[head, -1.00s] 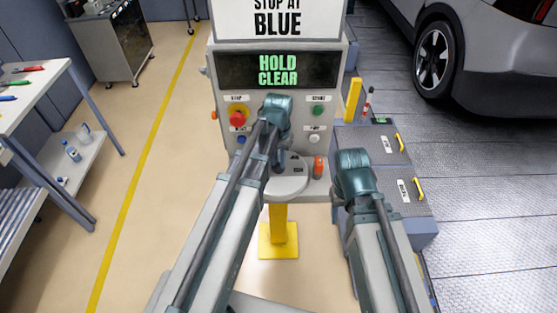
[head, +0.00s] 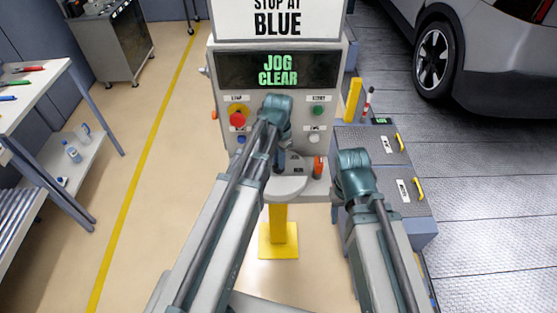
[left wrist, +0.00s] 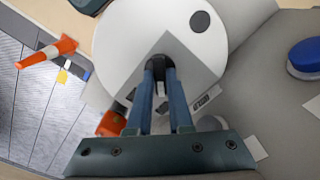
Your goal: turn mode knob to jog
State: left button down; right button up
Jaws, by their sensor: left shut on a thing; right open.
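The console's display (head: 278,69) reads "JOG CLEAR" in green. My left gripper (left wrist: 160,72) points down at the console's ledge and is shut on the mode knob (left wrist: 161,90), of which only a small pale part shows between the fingers. In the head view my left gripper (head: 279,158) is partly covered by its own wrist, and the knob is hidden there. A small label plate lies beside the fingers, too small to read surely. My right gripper (head: 347,208) hangs right of the console, apart from it, its fingers mostly hidden behind its wrist.
The console face carries a red stop button (head: 237,119), a blue button (head: 241,139), a green button (head: 318,110) and a white button (head: 314,138). A grey cabinet with yellow handles (head: 420,188) stands at right.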

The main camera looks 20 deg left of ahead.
pick_arm(q)
jog(key=c, duration=0.8)
grip_release()
notch_tip(320, 180, up, 14)
jog(key=p, duration=1.4)
jog(key=shift+f, duration=0.15)
jog(key=s+d+f+b, duration=0.3)
jog(key=s+f+b, duration=0.1)
jog(key=s+b, duration=0.1)
jog(key=s+d+f+n+b, duration=0.1)
jog(key=s+d+f+b, duration=0.3)
jog(key=s+f+b, duration=0.1)
jog(key=s+d+f+n+y+b, duration=0.1)
jog(key=s+d+f+b, duration=0.2)
jog(key=s+f+b, duration=0.1)
jog(key=shift+s+d+f+b, duration=0.25)
jog(key=shift+s+f+b, duration=0.2)
jog(key=shift+f, duration=0.25)
